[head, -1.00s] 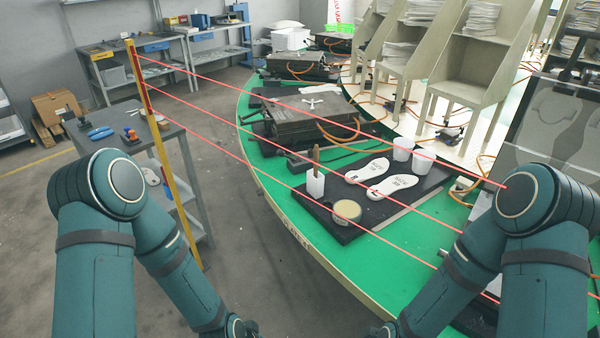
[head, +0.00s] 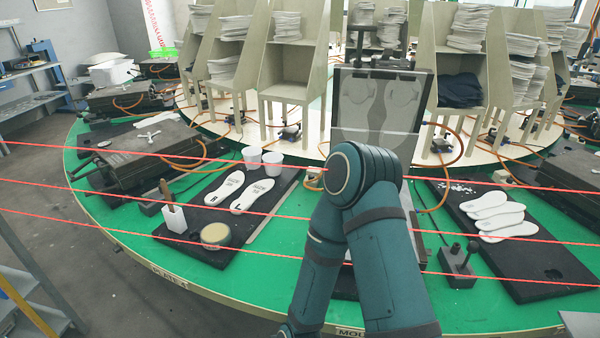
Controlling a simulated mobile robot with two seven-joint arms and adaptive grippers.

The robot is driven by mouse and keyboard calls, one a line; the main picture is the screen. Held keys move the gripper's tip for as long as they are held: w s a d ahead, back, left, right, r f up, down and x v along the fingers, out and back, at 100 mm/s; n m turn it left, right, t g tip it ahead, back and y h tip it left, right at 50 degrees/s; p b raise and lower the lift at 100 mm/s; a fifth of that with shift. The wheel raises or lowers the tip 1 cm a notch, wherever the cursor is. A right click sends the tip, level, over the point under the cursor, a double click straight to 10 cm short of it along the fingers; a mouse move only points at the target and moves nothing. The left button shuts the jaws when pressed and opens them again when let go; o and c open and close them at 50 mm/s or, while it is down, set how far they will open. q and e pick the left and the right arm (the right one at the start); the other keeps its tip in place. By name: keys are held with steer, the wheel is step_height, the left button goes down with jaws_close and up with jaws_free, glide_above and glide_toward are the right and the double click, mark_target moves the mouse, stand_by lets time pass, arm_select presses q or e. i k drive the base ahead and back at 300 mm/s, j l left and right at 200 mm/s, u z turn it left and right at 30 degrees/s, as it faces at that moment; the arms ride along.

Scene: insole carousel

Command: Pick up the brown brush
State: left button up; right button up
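The brown brush (head: 165,191) stands handle-up in a white cup (head: 174,218) on a black board (head: 205,246) at the left of the green table. Only its brown handle shows above the rim; its lower end is hidden in the cup. My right arm crosses the middle of the head view, and its forearm runs down to the bottom edge, right of the brush. Its gripper is below the picture. My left arm and gripper are out of view. Nothing holds the brush.
A round tin (head: 215,235), white insoles (head: 225,187) and two white cups (head: 252,155) share the board. Red beams cross in front of the table. A control box (head: 459,264) and a second board with insoles (head: 545,268) lie to the right.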

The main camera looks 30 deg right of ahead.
mark_target(164, 186)
steer(key=j+z, duration=0.1)
steer(key=z, duration=0.25)
steer(key=i+j+z, duration=0.15)
steer(key=z, duration=0.25)
steer(key=j+z, duration=0.1)
steer(key=z, duration=0.25)
steer(key=j+z, duration=0.25)
steer(key=j, duration=0.25)
steer(key=j+z, duration=0.25)
steer(key=j, duration=0.2)
steer(key=j+z, duration=0.15)
steer(key=j, duration=0.85)
